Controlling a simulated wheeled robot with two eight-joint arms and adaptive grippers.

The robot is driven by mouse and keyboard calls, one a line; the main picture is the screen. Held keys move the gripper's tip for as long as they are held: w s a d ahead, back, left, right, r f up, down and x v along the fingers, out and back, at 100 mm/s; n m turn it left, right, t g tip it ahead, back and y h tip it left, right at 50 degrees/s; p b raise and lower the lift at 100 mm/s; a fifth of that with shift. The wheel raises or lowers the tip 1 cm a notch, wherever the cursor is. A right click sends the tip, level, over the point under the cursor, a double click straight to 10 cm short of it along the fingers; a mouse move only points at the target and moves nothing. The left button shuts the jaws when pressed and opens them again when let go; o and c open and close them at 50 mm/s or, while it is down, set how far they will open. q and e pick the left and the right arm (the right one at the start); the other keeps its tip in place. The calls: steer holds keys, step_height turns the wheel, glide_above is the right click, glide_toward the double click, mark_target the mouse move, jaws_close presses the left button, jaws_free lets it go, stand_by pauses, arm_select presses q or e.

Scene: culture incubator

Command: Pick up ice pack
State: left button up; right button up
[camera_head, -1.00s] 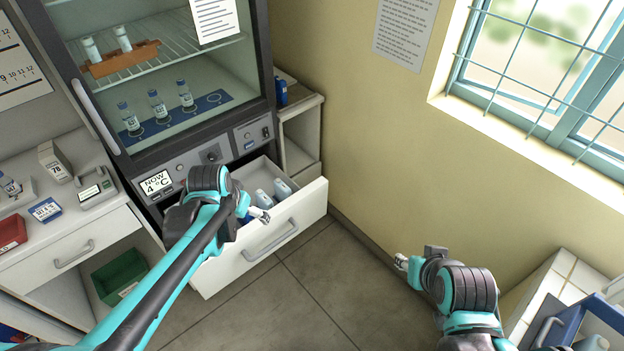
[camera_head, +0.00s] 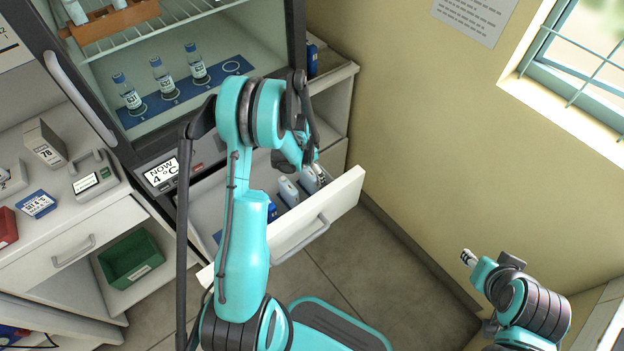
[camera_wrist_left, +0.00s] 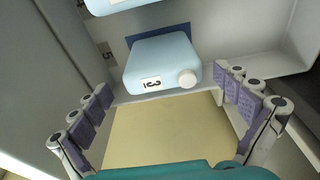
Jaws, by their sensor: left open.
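Pale blue ice packs stand in the open white drawer (camera_head: 342,208) below the fridge; one ice pack (camera_head: 288,192) shows beside my left gripper (camera_head: 312,168), which is over the drawer's far right part. Another ice pack (camera_wrist_left: 115,4) is cut off at the top. My right gripper (camera_head: 468,258) is small, away from the drawer; its jaw opening is unclear.
Vials (camera_head: 162,78) stand on a blue mat inside the fridge above. A green bin (camera_head: 132,258) sits in the shelf at left. The drawer's front panel and the yellow wall (camera_head: 420,120) bound the space. Floor (camera_head: 400,270) is clear to the right.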

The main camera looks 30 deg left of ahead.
arm_select(q)
steer(key=f+b, duration=0.2)
steer(key=f, duration=0.3)
steer(key=shift+w+f+b, duration=0.1)
steer(key=shift+w+b, duration=0.3)
steer(key=c, duration=1.5)
steer(key=shift+o, duration=0.2)
